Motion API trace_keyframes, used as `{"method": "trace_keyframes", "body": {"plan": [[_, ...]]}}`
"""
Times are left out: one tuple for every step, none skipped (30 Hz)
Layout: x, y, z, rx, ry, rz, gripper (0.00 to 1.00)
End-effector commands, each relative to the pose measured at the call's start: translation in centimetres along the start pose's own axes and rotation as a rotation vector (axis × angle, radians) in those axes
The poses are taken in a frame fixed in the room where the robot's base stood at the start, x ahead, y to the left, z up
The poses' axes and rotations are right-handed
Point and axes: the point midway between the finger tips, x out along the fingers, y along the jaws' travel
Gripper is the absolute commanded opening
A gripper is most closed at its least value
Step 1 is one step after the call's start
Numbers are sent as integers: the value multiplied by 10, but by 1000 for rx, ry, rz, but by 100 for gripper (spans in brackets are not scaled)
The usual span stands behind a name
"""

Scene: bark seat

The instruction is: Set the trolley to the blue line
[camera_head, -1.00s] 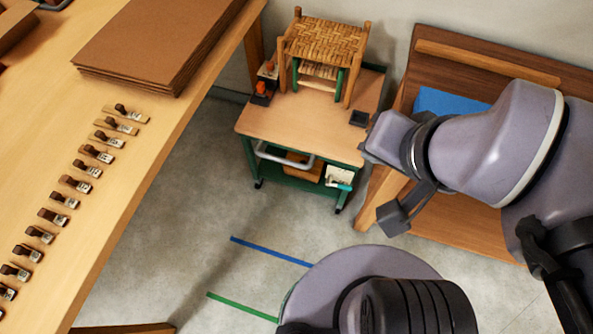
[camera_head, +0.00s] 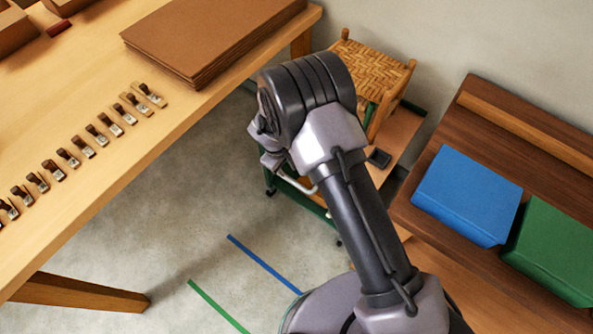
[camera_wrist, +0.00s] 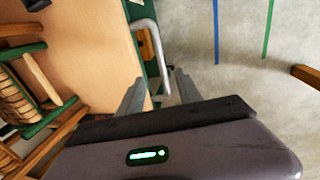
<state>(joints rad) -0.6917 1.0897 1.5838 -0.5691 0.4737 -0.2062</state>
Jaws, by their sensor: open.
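The trolley (camera_head: 402,128) has a pale wooden top, a green frame and a grey bar handle (camera_head: 300,184). It stands beyond the blue line (camera_head: 263,263) on the floor, and my arm hides much of it. In the wrist view, the trolley top (camera_wrist: 95,58) fills the left, and the handle (camera_wrist: 153,45) runs down between the fingers of my open gripper (camera_wrist: 159,80). I cannot tell whether they touch the handle. The blue line also shows in the wrist view (camera_wrist: 216,30), to the right of the handle.
A woven-seat stool (camera_head: 372,70) and a small dark block (camera_head: 379,158) sit on the trolley. A green line (camera_head: 217,306) lies nearer than the blue one. A long workbench (camera_head: 150,130) is at left. A bench with blue (camera_head: 467,195) and green (camera_head: 555,250) blocks is at right.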

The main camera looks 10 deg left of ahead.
Motion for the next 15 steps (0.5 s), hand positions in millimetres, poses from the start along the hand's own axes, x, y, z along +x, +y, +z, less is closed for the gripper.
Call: {"method": "trace_keyframes", "body": {"plan": [[17,-1,1,1,-2,-1,41],[26,-1,2,2,-2,-2,41],[40,-2,2,3,-3,-2,41],[49,-2,2,4,-4,-2,41],[59,-2,2,4,-4,-2,41],[71,-2,2,5,-4,-2,41],[80,-2,2,5,-3,-2,41],[90,-2,2,5,-3,-2,41],[102,-1,2,6,-3,-2,41],[110,-1,3,6,-3,-2,41],[117,-1,2,6,-3,-2,41],[126,-1,2,6,-3,-2,41],[132,-1,2,6,-3,-2,41],[138,-1,2,6,-2,-2,41],[143,-1,2,6,-2,-2,41]]}}
